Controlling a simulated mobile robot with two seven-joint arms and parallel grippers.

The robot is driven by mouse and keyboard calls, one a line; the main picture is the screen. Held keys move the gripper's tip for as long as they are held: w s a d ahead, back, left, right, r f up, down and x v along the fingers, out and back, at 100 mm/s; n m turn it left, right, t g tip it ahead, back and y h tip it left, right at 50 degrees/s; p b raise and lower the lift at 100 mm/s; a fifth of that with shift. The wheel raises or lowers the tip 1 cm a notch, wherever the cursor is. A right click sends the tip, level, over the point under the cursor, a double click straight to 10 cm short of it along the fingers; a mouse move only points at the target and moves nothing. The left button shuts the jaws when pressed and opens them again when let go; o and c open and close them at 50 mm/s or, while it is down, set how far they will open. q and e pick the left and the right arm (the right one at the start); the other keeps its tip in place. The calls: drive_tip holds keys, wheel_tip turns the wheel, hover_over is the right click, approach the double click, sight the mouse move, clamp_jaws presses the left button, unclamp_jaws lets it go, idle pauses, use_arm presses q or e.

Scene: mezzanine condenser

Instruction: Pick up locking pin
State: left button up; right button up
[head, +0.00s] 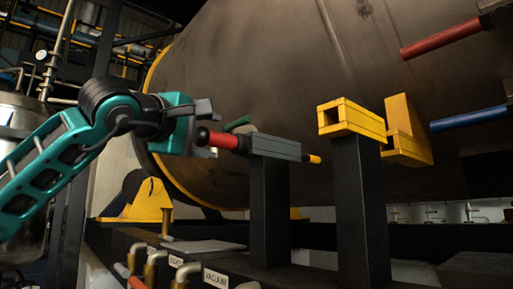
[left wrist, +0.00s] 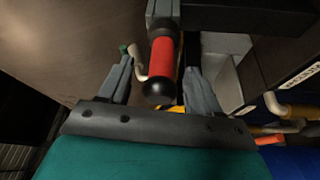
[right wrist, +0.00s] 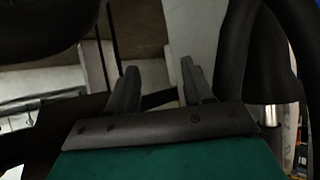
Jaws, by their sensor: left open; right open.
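The locking pin (head: 223,140) has a red grip with a black knob at its left end. It lies level in a grey block (head: 276,148) on a dark post, and a yellow tip (head: 313,158) shows on the block's right side. My left gripper (head: 207,130) is open at the knob end. In the left wrist view, the red grip (left wrist: 162,58) lies between the two spread fingers, with gaps on both sides. My right gripper (right wrist: 160,78) is open and empty, seen only in the right wrist view.
A hollow yellow block (head: 352,119) tops a second dark post (head: 361,210), beside a yellow bracket (head: 408,132). A large brown cylinder (head: 270,60) fills the back. Red (head: 440,40) and blue (head: 468,118) handles show at right. Brass valves (head: 154,268) and labels line the lower front.

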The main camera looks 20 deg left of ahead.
sight(219, 139)
use_arm(q)
drive_tip(key=w, duration=0.5)
drive_tip(key=shift+d+r, duration=0.1)
drive_tip(key=shift+c, duration=0.4)
clamp_jaws()
drive_tip(key=shift+r, duration=0.1)
